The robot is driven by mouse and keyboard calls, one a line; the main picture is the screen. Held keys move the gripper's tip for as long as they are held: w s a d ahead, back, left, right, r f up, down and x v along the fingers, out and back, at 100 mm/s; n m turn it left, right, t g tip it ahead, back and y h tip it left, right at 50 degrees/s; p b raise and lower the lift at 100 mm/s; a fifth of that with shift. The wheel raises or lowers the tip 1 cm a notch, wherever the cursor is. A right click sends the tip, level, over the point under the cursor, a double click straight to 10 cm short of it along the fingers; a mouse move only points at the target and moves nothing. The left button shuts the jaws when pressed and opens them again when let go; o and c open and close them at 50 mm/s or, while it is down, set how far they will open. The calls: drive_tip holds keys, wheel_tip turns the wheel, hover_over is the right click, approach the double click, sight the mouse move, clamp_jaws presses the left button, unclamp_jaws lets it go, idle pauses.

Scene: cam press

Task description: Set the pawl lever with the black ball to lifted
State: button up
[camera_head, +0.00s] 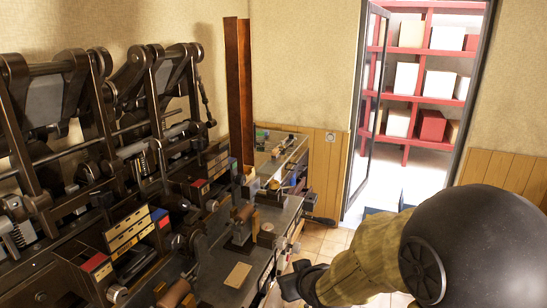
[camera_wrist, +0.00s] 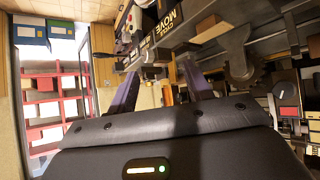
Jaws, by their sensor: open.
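The dark machine (camera_head: 110,150) fills the left of the head view. A small dark ball (camera_head: 211,123) hangs at the end of a thin rod at its right end; I cannot tell if this is the pawl lever. In the wrist view, which looks upside down, a dark toothed wheel (camera_wrist: 243,68) shows right of the fingers.
A bench (camera_head: 237,274) with tools and small boxes runs along the machine. A second bench (camera_head: 275,147) stands behind it. Tiled floor (camera_head: 311,237) is free at right. A doorway opens onto red shelves (camera_head: 427,60) with boxes. My arm covers the lower right.

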drive_tip(key=s+d+f+m+g+h, duration=0.3)
drive_tip(key=s+d+g, duration=0.4)
drive_tip(key=s+d, duration=0.3)
drive_tip(key=s+f+m, duration=0.1)
drive_tip(key=s, duration=0.3)
drive_tip(key=shift+s+f, duration=0.25)
drive_tip(key=shift+s, duration=0.15)
drive_tip(key=shift+w, duration=0.1)
drive_tip(key=c, duration=1)
drive_tip(key=shift+w+a+n, duration=0.15)
drive_tip(key=shift+w+n, duration=0.15)
drive_tip(key=shift+w, duration=0.1)
clamp_jaws()
drive_tip(key=w+a+r+n+t+y, duration=0.15)
drive_tip(key=w+a+n+t, duration=0.25)
drive_tip(key=w+a+n, duration=0.5)
drive_tip(key=w+a+n+t+y, duration=0.3)
drive_tip(key=w+a+n+t, duration=0.2)
drive_tip(key=w+n, duration=0.45)
drive_tip(key=a+r+n+t+y, duration=0.2)
drive_tip(key=a+n+y, duration=0.4)
drive_tip(key=a+n, duration=0.2)
drive_tip(key=a+r+n+t+y+p, duration=0.1)
drive_tip(key=a+r+n+t+y, duration=0.2)
drive_tip(key=a+n+y, duration=0.3)
drive_tip(key=shift+a+r+n+t, duration=0.3)
drive_tip(key=shift+a+r+n, duration=0.05)
drive_tip(key=shift+a+n, duration=1.3)
